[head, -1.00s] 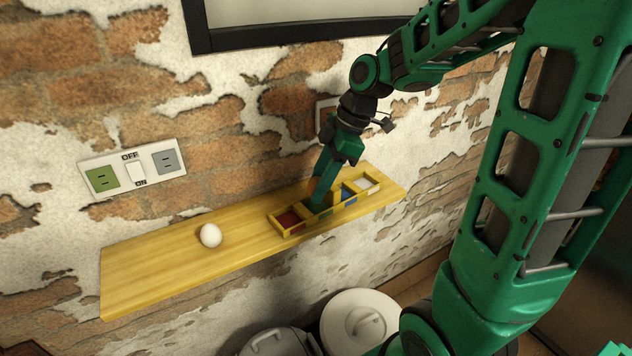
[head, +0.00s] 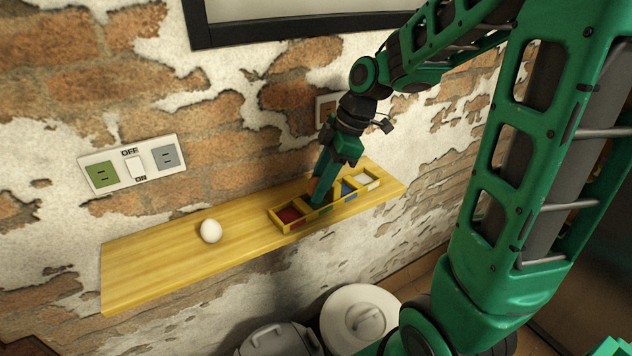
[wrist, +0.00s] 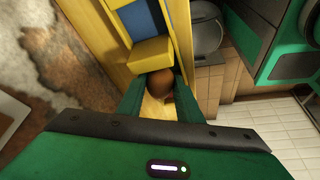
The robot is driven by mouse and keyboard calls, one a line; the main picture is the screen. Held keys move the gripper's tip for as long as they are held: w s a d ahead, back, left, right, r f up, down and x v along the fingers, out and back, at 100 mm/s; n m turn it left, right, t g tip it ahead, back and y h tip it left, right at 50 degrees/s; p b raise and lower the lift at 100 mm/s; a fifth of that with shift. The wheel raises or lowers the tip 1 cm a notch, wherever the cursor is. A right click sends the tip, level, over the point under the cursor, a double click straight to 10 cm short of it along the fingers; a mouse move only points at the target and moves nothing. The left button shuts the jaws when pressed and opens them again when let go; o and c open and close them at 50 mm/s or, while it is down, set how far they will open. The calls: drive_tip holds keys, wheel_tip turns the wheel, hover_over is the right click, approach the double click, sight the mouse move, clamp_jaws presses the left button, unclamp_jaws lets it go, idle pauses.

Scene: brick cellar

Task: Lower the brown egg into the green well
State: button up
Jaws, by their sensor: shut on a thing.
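The brown egg (wrist: 160,83) shows between my two fingers in the wrist view, partly hidden by a yellow divider. My gripper (head: 316,198) is shut on it, with the fingers pointing down at the tray in the head view. The yellow tray (head: 283,232) has a row of coloured wells on the shelf. The green well (head: 325,209) lies at my fingertips, and its inside is mostly hidden by them. I cannot tell whether the egg touches the well floor.
The red well (head: 288,214) is on the left; the blue well (head: 348,189) and white well (head: 369,182) are on the right. A white egg (head: 211,231) lies on the wooden shelf (head: 150,270), left of the tray. The brick wall is close behind. Lidded bins (head: 358,318) stand below.

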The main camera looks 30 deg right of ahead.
sight(337, 184)
drive_tip(key=o, duration=0.7)
drive_tip(key=shift+o, duration=0.2)
drive_tip(key=shift+r, duration=0.1)
drive_tip(key=v, duration=1.1)
drive_tip(key=s+d+f+m+h, duration=0.1)
drive_tip(key=s+d+f+m, duration=0.2)
drive_tip(key=s+m, duration=0.4)
drive_tip(key=s+d+f+m+g+h, duration=0.1)
drive_tip(key=s+d+f+m, duration=0.1)
drive_tip(key=s+m, duration=0.4)
drive_tip(key=s+d+f+m+h, duration=0.2)
drive_tip(key=s+d+f+m, duration=0.1)
drive_tip(key=s+m, duration=0.4)
drive_tip(key=shift+s+d+f+m+g, duration=0.3)
drive_tip(key=shift+s+f+g, duration=0.15)
drive_tip(key=shift+f, duration=0.35)
